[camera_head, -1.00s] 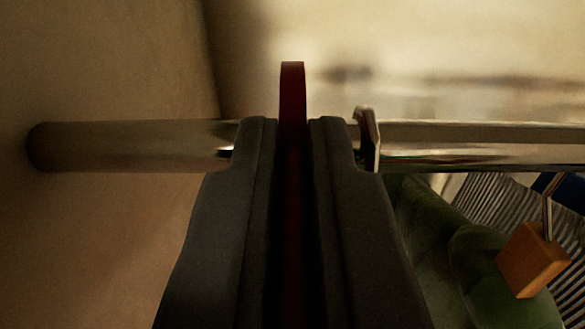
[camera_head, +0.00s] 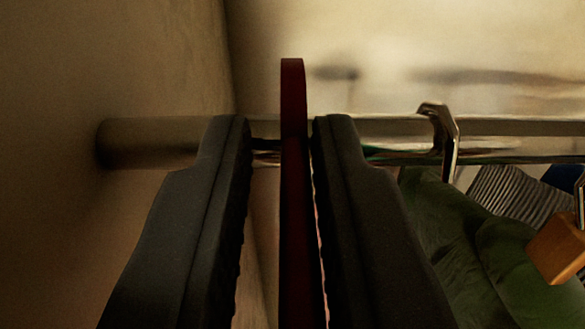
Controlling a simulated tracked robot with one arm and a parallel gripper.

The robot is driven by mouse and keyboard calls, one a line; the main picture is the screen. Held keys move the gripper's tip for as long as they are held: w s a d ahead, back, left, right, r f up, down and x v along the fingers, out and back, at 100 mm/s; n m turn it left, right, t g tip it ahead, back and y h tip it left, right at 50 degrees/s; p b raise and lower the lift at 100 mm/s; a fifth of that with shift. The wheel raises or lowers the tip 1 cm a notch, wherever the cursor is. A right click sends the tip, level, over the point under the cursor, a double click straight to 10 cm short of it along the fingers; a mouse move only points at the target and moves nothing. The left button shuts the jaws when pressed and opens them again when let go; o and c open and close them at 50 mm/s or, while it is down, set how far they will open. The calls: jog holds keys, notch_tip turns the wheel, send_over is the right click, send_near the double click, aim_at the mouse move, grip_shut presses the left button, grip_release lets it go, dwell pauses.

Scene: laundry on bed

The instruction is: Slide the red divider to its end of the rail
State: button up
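The red divider (camera_head: 292,90) is a thin dark red plate standing upright on the metal rail (camera_head: 400,128), near the rail's left end. My gripper (camera_head: 284,145) is open around it. The left finger stands clear of the divider with a wide gap. The right finger is very close to the divider's right face; I cannot tell if it touches. The rail's left end meets the brown wall or panel a short way left of my gripper.
A metal hanger hook (camera_head: 440,135) hangs on the rail to the right of my gripper. Below it are a green garment (camera_head: 450,230), a striped cloth (camera_head: 510,195) and an orange-brown wooden block (camera_head: 562,245). A brown panel (camera_head: 120,60) closes off the left side.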

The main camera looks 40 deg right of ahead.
jog(key=b+v, duration=0.3)
jog(key=v, duration=1)
jog(key=shift+s, duration=0.25)
jog(key=shift+a, duration=0.1)
